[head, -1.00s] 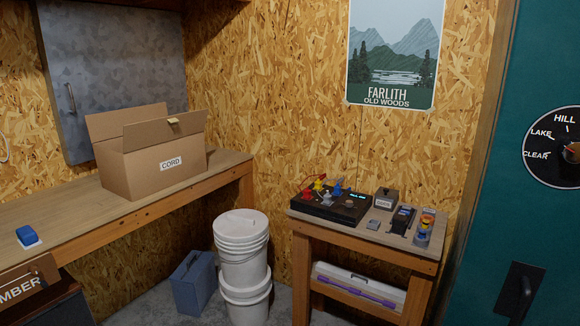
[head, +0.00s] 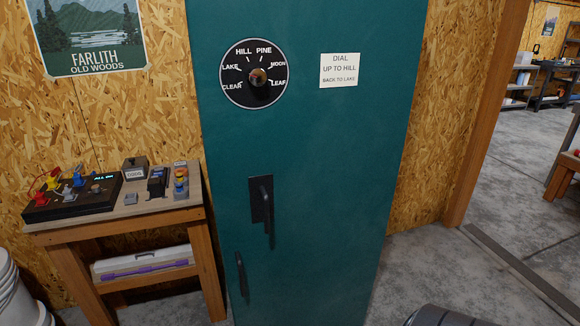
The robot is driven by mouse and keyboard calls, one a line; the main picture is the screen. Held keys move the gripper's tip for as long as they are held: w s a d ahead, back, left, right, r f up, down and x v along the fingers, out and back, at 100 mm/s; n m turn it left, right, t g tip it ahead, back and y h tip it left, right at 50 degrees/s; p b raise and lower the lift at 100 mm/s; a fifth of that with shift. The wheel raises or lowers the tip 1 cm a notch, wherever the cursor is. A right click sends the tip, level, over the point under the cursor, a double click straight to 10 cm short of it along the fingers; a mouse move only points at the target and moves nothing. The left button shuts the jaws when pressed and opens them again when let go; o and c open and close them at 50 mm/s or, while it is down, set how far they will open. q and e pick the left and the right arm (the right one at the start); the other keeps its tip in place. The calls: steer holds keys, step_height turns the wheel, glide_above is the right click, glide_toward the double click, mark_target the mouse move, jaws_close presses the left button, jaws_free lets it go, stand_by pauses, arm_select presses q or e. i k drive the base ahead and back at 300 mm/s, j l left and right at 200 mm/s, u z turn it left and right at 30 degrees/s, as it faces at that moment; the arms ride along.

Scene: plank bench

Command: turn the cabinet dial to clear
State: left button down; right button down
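The teal cabinet (head: 320,190) stands upright in the middle of the head view. Its round black dial (head: 254,96) is high on the door. White labels around the dial read CLEAR, LAKE, HILL, PINE, MOON and LEAF. CLEAR is at the lower left, LEAF at the lower right. A small brownish knob (head: 258,77) sits at the dial's centre; I cannot tell which label it points to. A black handle (head: 262,204) is below the dial. A white note (head: 339,70) right of the dial reads DIAL, UP TO HILL, BACK TO LAKE. Neither gripper is in view.
A small wooden table (head: 120,222) with a black control box (head: 75,195) and small items stands left of the cabinet. A white bucket (head: 18,295) is at the lower left edge. Right of the cabinet are a wood-framed opening and grey floor (head: 440,255).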

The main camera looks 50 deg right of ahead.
mark_target(256, 76)
steer(key=z, duration=1.65)
